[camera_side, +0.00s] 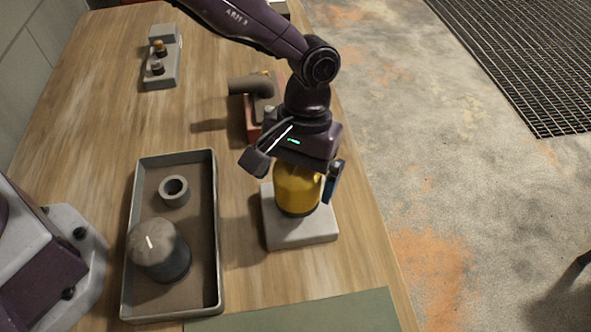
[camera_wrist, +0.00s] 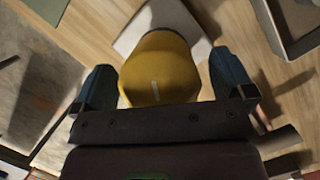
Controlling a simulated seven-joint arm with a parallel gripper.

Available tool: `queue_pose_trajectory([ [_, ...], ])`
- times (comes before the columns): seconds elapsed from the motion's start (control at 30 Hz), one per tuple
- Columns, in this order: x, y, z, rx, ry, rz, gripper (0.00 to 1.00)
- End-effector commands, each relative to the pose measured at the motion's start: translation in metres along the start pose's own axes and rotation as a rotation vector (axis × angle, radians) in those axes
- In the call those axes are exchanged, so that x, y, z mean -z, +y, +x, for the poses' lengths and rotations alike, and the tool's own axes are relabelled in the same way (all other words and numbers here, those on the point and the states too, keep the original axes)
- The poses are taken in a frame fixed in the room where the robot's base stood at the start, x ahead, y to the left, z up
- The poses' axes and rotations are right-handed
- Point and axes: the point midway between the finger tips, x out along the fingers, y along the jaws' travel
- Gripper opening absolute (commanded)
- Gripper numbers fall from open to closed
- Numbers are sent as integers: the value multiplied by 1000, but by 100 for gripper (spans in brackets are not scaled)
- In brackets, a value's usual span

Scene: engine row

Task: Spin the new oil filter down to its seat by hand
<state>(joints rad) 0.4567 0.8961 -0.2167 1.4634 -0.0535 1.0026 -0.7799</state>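The new oil filter, a yellow canister with a dark lower band (camera_side: 297,190), stands upright on a pale grey block (camera_side: 305,232) near the table's right edge. In the wrist view its yellow top (camera_wrist: 160,75) with a small pale mark fills the middle. My gripper (camera_side: 306,178) is directly above it, pointing down, with its blue fingers on either side of the filter. The wrist view shows a narrow gap at the right finger, so my gripper (camera_wrist: 165,66) looks open around the filter. The filter's seat and thread are hidden.
A grey tray (camera_side: 213,250) left of the block holds a dark grey canister (camera_side: 160,252) and a grey ring (camera_side: 174,190). A reddish block with a brown elbow pipe (camera_side: 250,86) stands behind my gripper. A grey holder with small parts (camera_side: 163,65) is farther back. A green mat (camera_side: 300,315) lies in front.

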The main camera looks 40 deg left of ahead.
Motion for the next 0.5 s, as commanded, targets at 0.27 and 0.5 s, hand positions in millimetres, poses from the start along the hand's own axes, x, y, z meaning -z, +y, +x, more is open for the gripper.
queue_pose_trajectory([
  [0.27,0,1,-23,-4,2,0,100],
  [0.5,0,1,-77,-4,4,0,100],
])
